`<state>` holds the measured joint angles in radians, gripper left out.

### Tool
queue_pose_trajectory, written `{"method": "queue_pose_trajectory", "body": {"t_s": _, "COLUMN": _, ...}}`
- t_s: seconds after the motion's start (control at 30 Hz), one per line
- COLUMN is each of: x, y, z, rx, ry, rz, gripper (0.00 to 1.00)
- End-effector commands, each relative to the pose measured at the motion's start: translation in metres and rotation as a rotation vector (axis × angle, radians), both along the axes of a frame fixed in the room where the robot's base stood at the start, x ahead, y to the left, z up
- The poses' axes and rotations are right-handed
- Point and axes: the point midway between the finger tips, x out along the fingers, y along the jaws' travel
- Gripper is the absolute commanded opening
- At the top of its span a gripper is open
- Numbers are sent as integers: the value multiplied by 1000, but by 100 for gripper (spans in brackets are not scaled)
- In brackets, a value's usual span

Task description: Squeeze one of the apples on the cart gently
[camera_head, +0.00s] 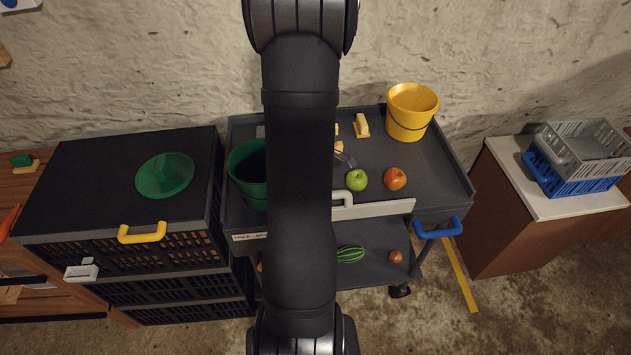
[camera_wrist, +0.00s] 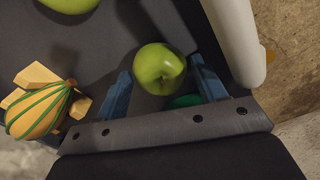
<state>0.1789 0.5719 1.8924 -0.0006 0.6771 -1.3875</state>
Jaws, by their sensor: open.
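A green apple (camera_head: 357,180) and an orange-red apple (camera_head: 395,179) sit on the top shelf of the dark cart (camera_head: 435,180). My gripper (camera_wrist: 160,70) is open in the wrist view, its two blue fingers spread apart. A green apple (camera_wrist: 159,68) shows between the fingertips, with gaps visible at both sides; I cannot tell its depth relative to them. Another green round thing (camera_wrist: 70,3) is cut off at the wrist view's top left.
A striped orange-green gourd (camera_wrist: 40,110) and wooden pieces (camera_wrist: 36,75) lie left of my fingers. A pale bar (camera_wrist: 232,40) stands close on the right. A yellow bucket (camera_head: 411,112) and a green bucket (camera_head: 248,172) stand on the cart. The shelf right of the orange-red apple is clear.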

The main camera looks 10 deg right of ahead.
Motion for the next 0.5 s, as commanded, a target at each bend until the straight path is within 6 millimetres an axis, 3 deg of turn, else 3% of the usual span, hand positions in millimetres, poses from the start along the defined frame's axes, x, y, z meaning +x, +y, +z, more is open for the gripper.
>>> {"method": "queue_pose_trajectory", "body": {"t_s": 0.37, "x": 0, "y": 0, "z": -7, "rx": 0, "ry": 0, "rz": 0, "gripper": 64}}
{"method": "queue_pose_trajectory", "body": {"t_s": 0.4, "x": 0, "y": 0, "z": -7, "rx": 0, "ry": 0, "rz": 0, "gripper": 62}}
{"method": "queue_pose_trajectory", "body": {"t_s": 0.5, "x": 0, "y": 0, "z": -7, "rx": 0, "ry": 0, "rz": 0, "gripper": 42}}
